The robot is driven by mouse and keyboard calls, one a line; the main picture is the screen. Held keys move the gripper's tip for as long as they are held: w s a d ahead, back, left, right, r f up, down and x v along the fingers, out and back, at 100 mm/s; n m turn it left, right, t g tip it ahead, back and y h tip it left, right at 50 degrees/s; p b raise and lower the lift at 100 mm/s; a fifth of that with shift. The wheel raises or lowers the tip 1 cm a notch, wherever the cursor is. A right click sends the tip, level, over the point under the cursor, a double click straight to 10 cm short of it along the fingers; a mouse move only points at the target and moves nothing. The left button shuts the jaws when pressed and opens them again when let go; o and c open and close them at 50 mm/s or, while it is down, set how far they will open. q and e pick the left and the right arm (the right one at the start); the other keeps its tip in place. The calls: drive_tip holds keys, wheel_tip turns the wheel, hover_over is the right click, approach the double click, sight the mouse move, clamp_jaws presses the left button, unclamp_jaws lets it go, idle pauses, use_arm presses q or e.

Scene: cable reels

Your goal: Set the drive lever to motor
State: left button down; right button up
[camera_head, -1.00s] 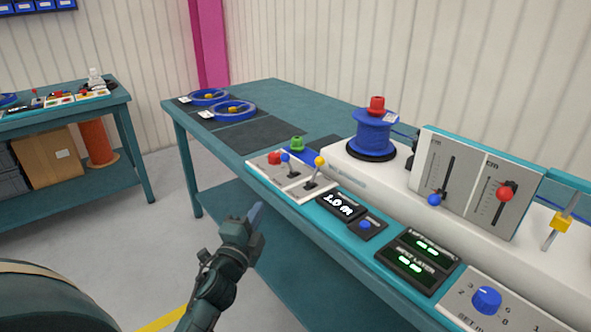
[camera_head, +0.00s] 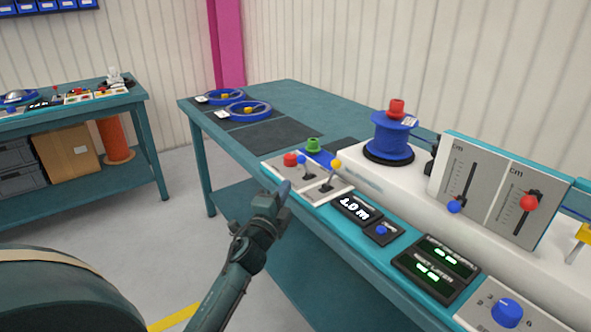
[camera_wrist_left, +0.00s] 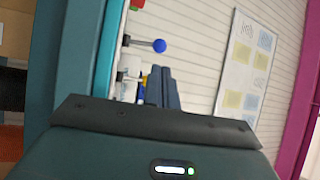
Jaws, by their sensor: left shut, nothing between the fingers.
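My left gripper (camera_head: 284,187) is shut and empty, just in front of the panel's near edge, apart from both knobs. In the left wrist view, its fingers (camera_wrist_left: 161,88) point toward the panel side, with a blue-knobbed lever (camera_wrist_left: 159,46) beyond them. My right gripper is out of view.
A display (camera_head: 358,208), a blue dial (camera_head: 507,312) and sliders (camera_head: 462,185) lie to the right. A blue reel (camera_head: 390,138) stands behind. Floor left of the bench is clear.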

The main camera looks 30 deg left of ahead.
sight(300, 162)
use_arm(q)
drive_tip(key=x, duration=0.6)
drive_tip(key=shift+w, duration=0.3)
drive_tip(key=shift+w+a+r, duration=0.15)
drive_tip(key=shift+w+a, duration=0.05)
drive_tip(key=shift+w, duration=0.5)
drive_tip(key=shift+r, duration=0.1)
